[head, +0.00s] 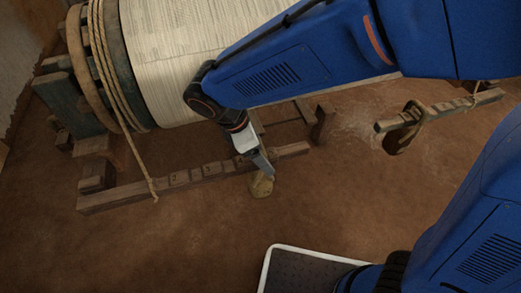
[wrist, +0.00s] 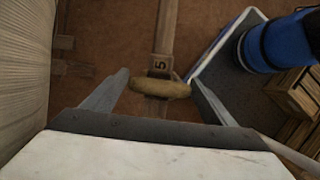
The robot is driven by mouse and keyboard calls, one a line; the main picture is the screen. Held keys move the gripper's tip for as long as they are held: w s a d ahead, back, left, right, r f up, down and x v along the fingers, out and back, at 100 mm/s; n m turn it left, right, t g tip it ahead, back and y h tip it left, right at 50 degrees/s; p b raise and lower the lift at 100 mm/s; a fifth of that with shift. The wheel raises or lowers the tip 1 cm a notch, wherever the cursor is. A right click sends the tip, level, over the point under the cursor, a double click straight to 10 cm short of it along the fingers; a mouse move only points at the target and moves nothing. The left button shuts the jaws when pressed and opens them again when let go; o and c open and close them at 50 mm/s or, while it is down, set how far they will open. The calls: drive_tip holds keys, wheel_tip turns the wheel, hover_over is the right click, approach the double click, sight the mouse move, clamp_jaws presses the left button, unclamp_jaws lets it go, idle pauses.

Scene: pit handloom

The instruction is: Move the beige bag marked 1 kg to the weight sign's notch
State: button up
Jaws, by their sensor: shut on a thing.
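My gripper (head: 262,168) is shut on a beige bag (head: 261,187), which hangs from the fingertips just in front of a notched wooden beam (head: 125,197). In the wrist view the bag (wrist: 160,88) lies between the two fingers and crosses over the beam. A block marked "5" (wrist: 161,65) shows just beyond the bag. No 1 kg mark is readable on the bag, and I cannot make out a weight sign.
A large cloth roll (head: 170,55) with rope around its end stands behind the beam. A rope (head: 138,160) hangs down onto the beam. Another notched beam (head: 450,107) with a brown loop (head: 400,140) is at right. Bare earth floor lies in front.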

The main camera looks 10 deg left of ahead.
drive_tip(key=shift+f, duration=0.1)
idle(0.3)
drive_tip(key=o, duration=2.2)
drive_tip(key=shift+c, duration=0.2)
